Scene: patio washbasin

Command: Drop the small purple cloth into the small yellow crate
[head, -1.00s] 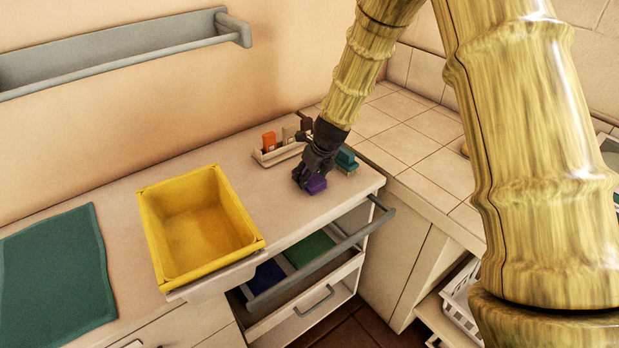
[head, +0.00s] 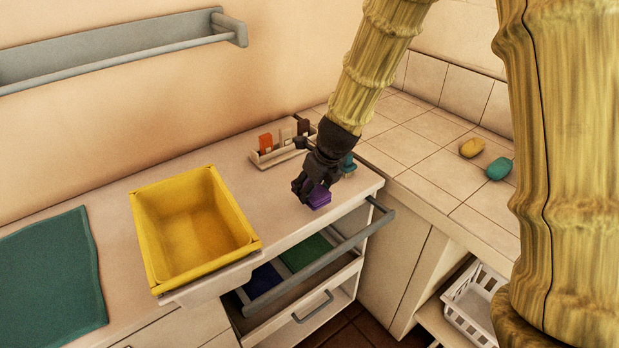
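The small purple cloth (head: 319,197) is at my gripper's fingertips, near the front right edge of the counter. It looks like a small folded block. My gripper (head: 308,193) points down from the arm, and its dark fingers appear closed on the cloth, covering part of it. Whether the cloth still touches the counter is hard to tell. The small yellow crate (head: 245,228) stands to the left on the counter, open at the top, and looks empty.
An open drawer with a grey bar handle (head: 330,258) juts out below the counter. Behind my gripper are a small rack (head: 265,160) of upright items and a teal item (head: 348,162). A green mat (head: 50,270) lies left. The counter between crate and gripper is clear.

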